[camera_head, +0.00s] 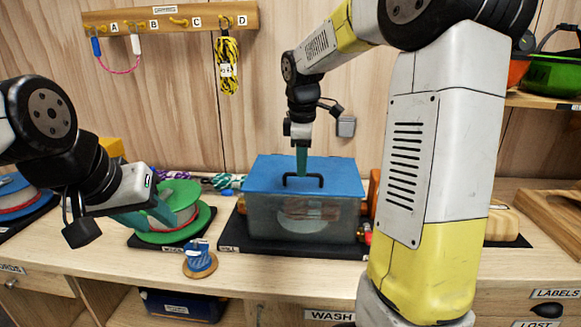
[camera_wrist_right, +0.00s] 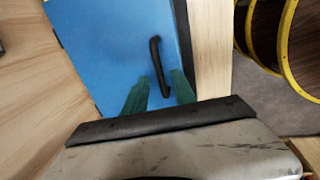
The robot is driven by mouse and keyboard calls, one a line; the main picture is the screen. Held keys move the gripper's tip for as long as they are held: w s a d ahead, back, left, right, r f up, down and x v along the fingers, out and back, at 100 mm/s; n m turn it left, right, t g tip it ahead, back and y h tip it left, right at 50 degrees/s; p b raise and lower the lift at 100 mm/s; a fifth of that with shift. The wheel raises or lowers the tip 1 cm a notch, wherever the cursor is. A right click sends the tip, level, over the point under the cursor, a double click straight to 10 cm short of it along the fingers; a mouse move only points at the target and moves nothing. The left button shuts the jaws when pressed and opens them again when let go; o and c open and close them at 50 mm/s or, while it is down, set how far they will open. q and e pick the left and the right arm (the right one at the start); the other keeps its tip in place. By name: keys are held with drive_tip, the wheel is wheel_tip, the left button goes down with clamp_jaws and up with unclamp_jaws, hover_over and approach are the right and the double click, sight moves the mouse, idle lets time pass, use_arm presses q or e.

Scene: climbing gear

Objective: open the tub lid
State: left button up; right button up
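The tub (camera_head: 270,222) is clear-walled, with pale and brown things dimly visible inside. Its flat blue lid (camera_head: 335,172) lies level on top. A black bar handle (camera_head: 302,181) stands on the lid. My right gripper (camera_head: 302,172) points down over the lid at the handle. In the right wrist view, its two green fingers (camera_wrist_right: 160,88) are apart, with the near end of the handle (camera_wrist_right: 155,55) between them; contact is not clear. My left gripper (camera_head: 152,216) is beside the green spool, its fingers seemingly apart and empty.
The green spool (camera_head: 180,237) stands left of the tub on a dark mat. A small blue spool (camera_head: 200,262) lies at the front edge. A wall rack (camera_head: 170,20) holds a yellow rope. A wooden crate (camera_head: 552,222) is at the right.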

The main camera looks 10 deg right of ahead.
drive_tip(key=shift+w+d+f, duration=0.1)
drive_tip(key=shift+w+f, duration=0.05)
drive_tip(key=shift+f, duration=0.65)
clamp_jaws()
idle(0.9)
